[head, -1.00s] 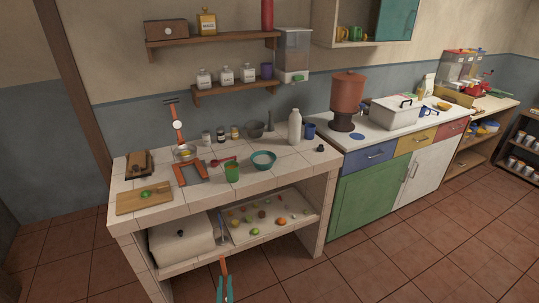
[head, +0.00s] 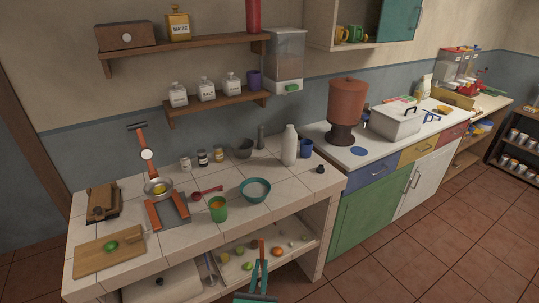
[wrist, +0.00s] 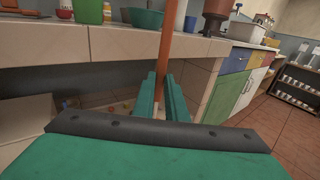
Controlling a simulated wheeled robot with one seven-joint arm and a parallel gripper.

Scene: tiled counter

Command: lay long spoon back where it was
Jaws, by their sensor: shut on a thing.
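My gripper (head: 258,280) is in front of the tiled counter (head: 235,230), low, near the open shelf under its top. Its teal fingers are shut on a thin orange-brown stick, which I take to be the long spoon (head: 262,248). In the wrist view the stick (wrist: 166,45) stands nearly upright between the fingers (wrist: 163,100) and runs out past the top edge. I see no spoon bowl, so which end is up is unclear. The stick overlaps the counter's front edge in the wrist view; I cannot tell the gap.
Small round items lie on the lower shelf. Floor is open at right.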

